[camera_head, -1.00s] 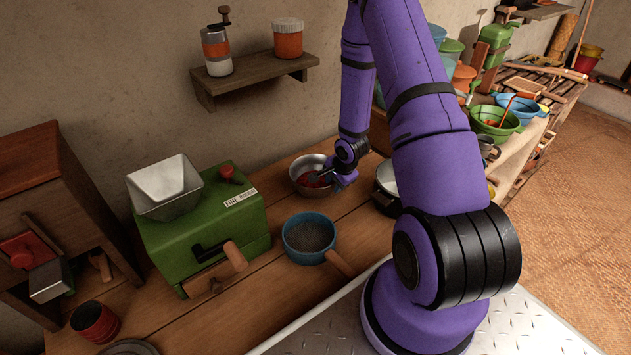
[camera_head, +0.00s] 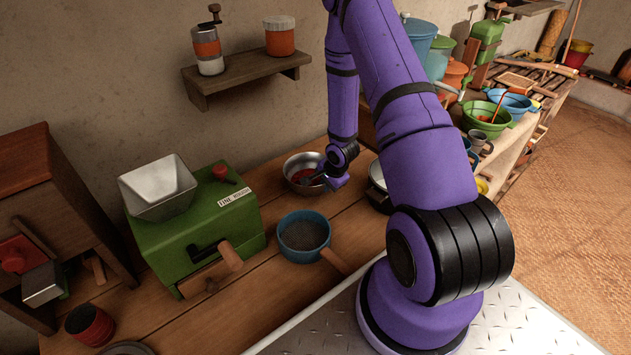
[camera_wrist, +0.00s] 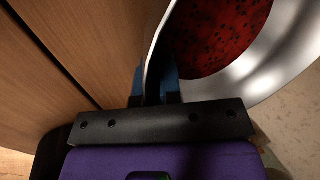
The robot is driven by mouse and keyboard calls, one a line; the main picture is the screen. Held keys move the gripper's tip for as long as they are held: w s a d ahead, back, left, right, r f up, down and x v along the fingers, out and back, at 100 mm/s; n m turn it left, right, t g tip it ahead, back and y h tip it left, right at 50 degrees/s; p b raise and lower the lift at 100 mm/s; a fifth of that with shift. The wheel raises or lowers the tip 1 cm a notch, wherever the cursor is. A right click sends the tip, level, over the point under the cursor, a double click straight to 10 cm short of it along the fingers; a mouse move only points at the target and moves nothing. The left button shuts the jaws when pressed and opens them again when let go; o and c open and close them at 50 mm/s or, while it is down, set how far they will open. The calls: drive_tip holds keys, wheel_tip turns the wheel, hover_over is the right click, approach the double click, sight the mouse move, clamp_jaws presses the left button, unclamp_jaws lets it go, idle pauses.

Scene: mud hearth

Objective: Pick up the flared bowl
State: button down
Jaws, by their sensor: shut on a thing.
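The flared bowl (camera_head: 302,163) is a shiny metal bowl with a red, dark-specked content, at the back of the wooden counter by the wall. In the wrist view the bowl (camera_wrist: 292,75) fills the upper right, and its rim runs between the blue fingers. My gripper (camera_wrist: 157,82) is shut on the bowl's rim; the fingertips are partly hidden by the bowl wall. In the head view my gripper (camera_head: 321,176) is at the bowl's right front side. I cannot tell whether the bowl's base touches the counter.
A blue pan (camera_head: 304,237) with a wooden handle stands in front of the bowl. A green mill (camera_head: 195,230) with a metal hopper is to the left. A dark-lidded pot (camera_head: 377,185) is close on the right, partly behind my arm. A wall shelf (camera_head: 245,77) hangs above.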

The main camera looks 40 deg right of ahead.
drive_tip(key=shift+r, duration=5)
